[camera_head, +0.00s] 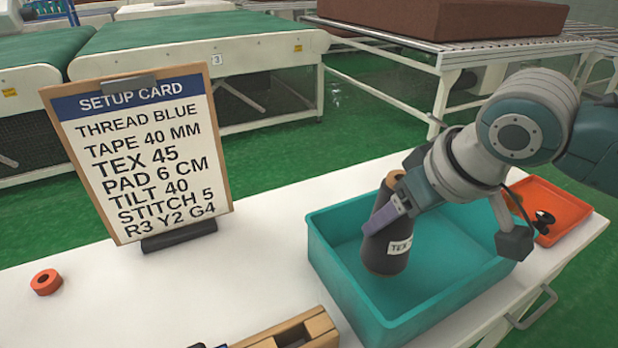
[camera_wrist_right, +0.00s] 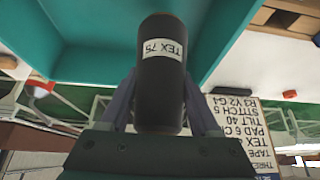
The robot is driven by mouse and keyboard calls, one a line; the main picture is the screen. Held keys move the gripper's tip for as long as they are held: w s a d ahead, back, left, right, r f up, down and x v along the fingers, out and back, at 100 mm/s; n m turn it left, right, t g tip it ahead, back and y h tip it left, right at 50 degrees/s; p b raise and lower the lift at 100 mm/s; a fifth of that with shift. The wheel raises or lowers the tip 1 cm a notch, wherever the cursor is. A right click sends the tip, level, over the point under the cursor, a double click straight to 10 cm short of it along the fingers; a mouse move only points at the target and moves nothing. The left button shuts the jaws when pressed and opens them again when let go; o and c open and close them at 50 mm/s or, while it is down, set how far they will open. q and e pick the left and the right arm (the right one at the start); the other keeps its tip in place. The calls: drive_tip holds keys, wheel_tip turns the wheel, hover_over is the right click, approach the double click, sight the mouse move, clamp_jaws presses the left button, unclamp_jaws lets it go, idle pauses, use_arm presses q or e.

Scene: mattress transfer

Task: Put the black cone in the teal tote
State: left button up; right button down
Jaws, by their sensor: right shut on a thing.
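The black cone (camera_head: 385,254) has a white label, which reads TEX 75 in the right wrist view (camera_wrist_right: 160,72). My right gripper (camera_head: 390,212) is shut on the cone near its upper part and holds it upright, slightly tilted. The cone is over the inside of the teal tote (camera_head: 345,285), with its lower part below the rim line in the head view. I cannot tell whether its base touches the tote floor. The teal tote also shows in the right wrist view (camera_wrist_right: 85,65). My left gripper is not in view.
A setup card (camera_head: 140,150) on a clipboard stands left of the tote on the white table (camera_head: 150,300). An orange tape roll (camera_head: 46,282) lies at the far left. A wooden holder (camera_head: 290,332) is at the front, and an orange tray (camera_head: 560,205) with dark parts is at the right.

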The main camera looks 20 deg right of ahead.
drive_tip(key=shift+f+b, duration=0.7)
drive_tip(key=shift+f, duration=1.9)
drive_tip(key=shift+f, duration=0.2)
drive_tip(key=shift+c, duration=0.6)
unclamp_jaws()
